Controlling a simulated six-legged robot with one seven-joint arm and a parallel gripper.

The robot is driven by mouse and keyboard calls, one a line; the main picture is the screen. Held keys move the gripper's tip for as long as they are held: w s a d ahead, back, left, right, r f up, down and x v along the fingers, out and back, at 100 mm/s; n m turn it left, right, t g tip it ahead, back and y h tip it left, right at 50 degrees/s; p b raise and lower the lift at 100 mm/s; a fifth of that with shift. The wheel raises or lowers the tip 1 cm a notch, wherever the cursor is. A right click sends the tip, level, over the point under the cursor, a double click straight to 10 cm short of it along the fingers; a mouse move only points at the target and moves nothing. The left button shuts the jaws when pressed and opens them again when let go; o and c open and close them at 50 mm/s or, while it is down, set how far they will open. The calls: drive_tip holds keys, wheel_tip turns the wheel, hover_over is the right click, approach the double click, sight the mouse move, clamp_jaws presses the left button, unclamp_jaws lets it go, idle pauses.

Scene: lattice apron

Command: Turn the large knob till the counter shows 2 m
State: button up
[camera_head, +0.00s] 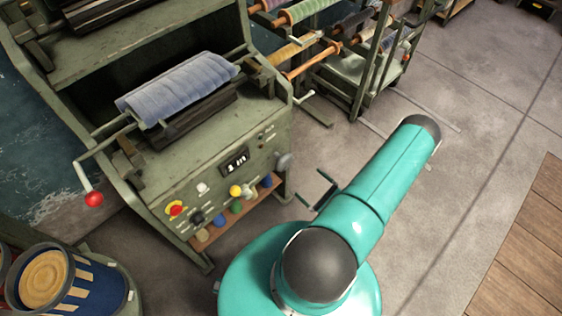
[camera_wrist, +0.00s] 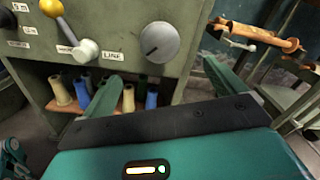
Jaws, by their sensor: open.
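The large knob is a round grey dial (camera_wrist: 159,42) with a dark mark, on the green panel in the wrist view. In the head view the grey knob (camera_head: 283,162) sits at the right end of the machine's front. The counter (camera_head: 235,162) is a small black display with white characters; it seems to read 1 m, but the digit is small. My gripper (camera_head: 309,185) is open and empty, apart from the panel, to the right of the knob in the head view. In the wrist view its two fingers (camera_wrist: 162,72) stand apart, below and either side of the knob.
A lever with a white knob (camera_wrist: 86,50) and a yellow knob (camera_wrist: 51,8) are left of the dial. A shelf of thread spools (camera_wrist: 127,98) lies below. A crank with a red ball (camera_head: 94,199) and blue cloth roll (camera_head: 180,88) are on the machine.

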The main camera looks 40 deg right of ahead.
sight(287, 164)
drive_tip(key=w, duration=1.3)
drive_tip(key=shift+w+a, duration=0.2)
drive_tip(key=shift+w, duration=0.15)
drive_tip(key=c, duration=1)
drive_tip(key=shift+m, duration=0.3)
